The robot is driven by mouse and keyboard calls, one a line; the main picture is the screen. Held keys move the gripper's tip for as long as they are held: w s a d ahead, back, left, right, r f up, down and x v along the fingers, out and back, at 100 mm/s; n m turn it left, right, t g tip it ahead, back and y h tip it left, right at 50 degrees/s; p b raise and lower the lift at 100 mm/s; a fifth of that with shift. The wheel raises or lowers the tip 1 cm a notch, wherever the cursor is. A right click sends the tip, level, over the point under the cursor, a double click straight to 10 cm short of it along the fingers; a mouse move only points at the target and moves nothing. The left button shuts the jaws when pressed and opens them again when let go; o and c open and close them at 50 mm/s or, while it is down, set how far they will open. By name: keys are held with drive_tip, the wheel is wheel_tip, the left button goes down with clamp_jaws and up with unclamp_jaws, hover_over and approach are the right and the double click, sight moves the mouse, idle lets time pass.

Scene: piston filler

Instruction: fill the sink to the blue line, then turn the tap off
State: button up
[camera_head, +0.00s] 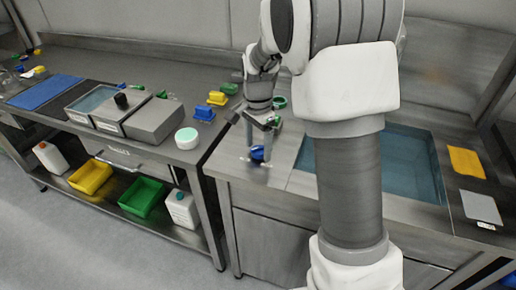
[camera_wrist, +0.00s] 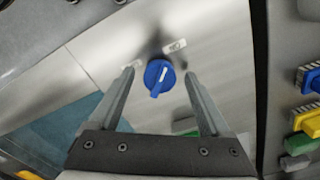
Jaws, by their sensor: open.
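The sink (camera_head: 408,165) is at the right in the head view, with bluish water in it; my arm hides part of it. Its corner also shows at the left of the wrist view (camera_wrist: 45,145). I cannot make out the blue line. A blue tap knob (camera_head: 257,153) with a white mark sits on the steel panel left of the sink. In the wrist view the knob (camera_wrist: 158,76) lies between the tips of my gripper (camera_wrist: 160,75), whose fingers are apart on either side of it. I cannot tell whether they touch it. The tap's spout is not clearly visible.
A yellow cloth (camera_head: 466,162) and a grey pad (camera_head: 481,208) lie right of the sink. The left bench holds steel containers (camera_head: 154,121), a round tub (camera_head: 187,138) and coloured brushes. Yellow (camera_head: 90,177) and green (camera_head: 142,196) bins stand on its shelf. Open floor lies in front.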

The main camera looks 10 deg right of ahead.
drive_tip(key=shift+f, duration=0.25)
clamp_jaws()
drive_tip(key=shift+r, duration=0.1)
